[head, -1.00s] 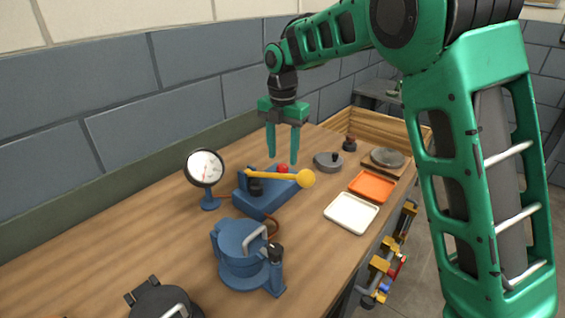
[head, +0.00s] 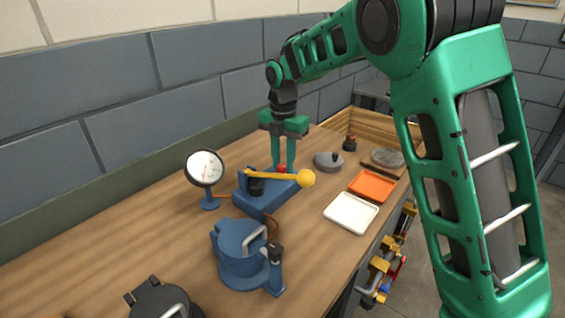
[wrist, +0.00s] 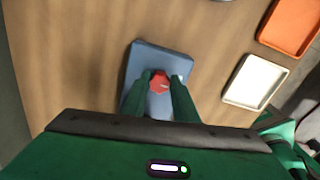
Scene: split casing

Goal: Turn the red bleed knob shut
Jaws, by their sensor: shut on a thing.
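In the wrist view the knob (wrist: 159,83) is on the blue base (wrist: 150,53), between my two fingertips. My gripper (head: 284,166) points straight down and is shut on the knob, one green finger on each side.
A gauge (head: 205,168) stands left of the pump, a blue clamped pot (head: 241,250) in front. A white tray (head: 351,213) and an orange tray (head: 372,186) lie to the right.

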